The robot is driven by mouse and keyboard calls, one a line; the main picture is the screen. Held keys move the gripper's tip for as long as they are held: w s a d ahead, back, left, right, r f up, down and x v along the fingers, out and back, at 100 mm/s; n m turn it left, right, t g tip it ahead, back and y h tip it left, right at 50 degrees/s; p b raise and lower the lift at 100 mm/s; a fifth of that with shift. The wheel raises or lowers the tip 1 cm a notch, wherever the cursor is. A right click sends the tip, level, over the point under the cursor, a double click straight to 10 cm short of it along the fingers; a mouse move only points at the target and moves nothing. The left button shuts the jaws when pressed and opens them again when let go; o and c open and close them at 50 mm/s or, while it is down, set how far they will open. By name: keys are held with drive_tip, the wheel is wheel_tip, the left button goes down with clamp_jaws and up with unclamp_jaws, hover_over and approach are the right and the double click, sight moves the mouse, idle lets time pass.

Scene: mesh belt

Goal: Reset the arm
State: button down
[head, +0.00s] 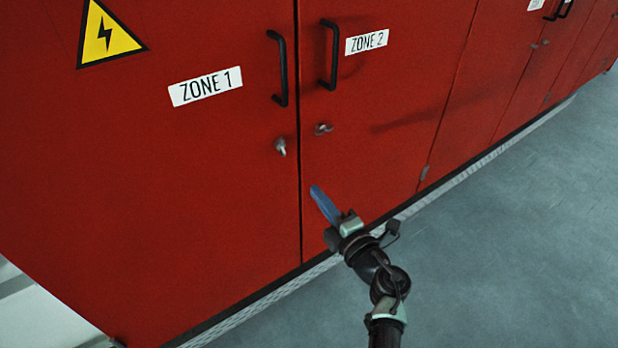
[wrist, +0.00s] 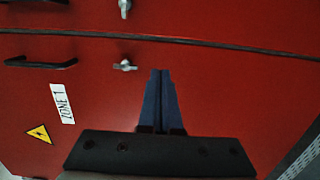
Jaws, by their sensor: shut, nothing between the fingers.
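My arm (head: 383,285) reaches up from the lower middle of the head view. It ends in my gripper (head: 314,189), which has blue fingers. The fingers are shut together and empty, in front of the red Zone 2 door (head: 390,140), near its left edge. I cannot tell how far they are from the door. In the wrist view my gripper (wrist: 160,73) shows from behind, its two fingers side by side, pointing toward the dark seam between the doors.
The red Zone 1 door (head: 200,170) has a black handle (head: 281,70) and a key-like latch (head: 281,146). The Zone 2 door has its own handle (head: 329,56) and latch (head: 323,128). Both doors look closed. Grey floor (head: 520,230) lies clear on the right.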

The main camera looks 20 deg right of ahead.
drive_tip(key=s+d, duration=0.1)
drive_tip(key=s, duration=0.3)
wheel_tip(320, 180, up, 35)
drive_tip(key=a+m+t+h+p, duration=0.1)
drive_tip(key=a+m+t+h, duration=0.1)
drive_tip(key=m+t+h, duration=0.7)
drive_tip(key=s+a+r+m+h, duration=0.2)
drive_tip(key=s+a+r+m, duration=0.15)
drive_tip(key=r+m, duration=0.35)
drive_tip(key=s+a+r+m+h, duration=0.1)
drive_tip(key=s+a+r+m, duration=0.2)
drive_tip(key=s+r+m, duration=0.35)
drive_tip(key=s+a+r+n+y+p, duration=0.1)
drive_tip(key=s+a+r+n+y, duration=0.1)
drive_tip(key=s+a+r+y, duration=0.4)
drive_tip(key=a+r+y, duration=0.1)
drive_tip(key=a+y, duration=0.1)
drive_tip(key=a, duration=0.2)
drive_tip(key=shift+t+y, duration=0.3)
drive_tip(key=shift+t, duration=0.1)
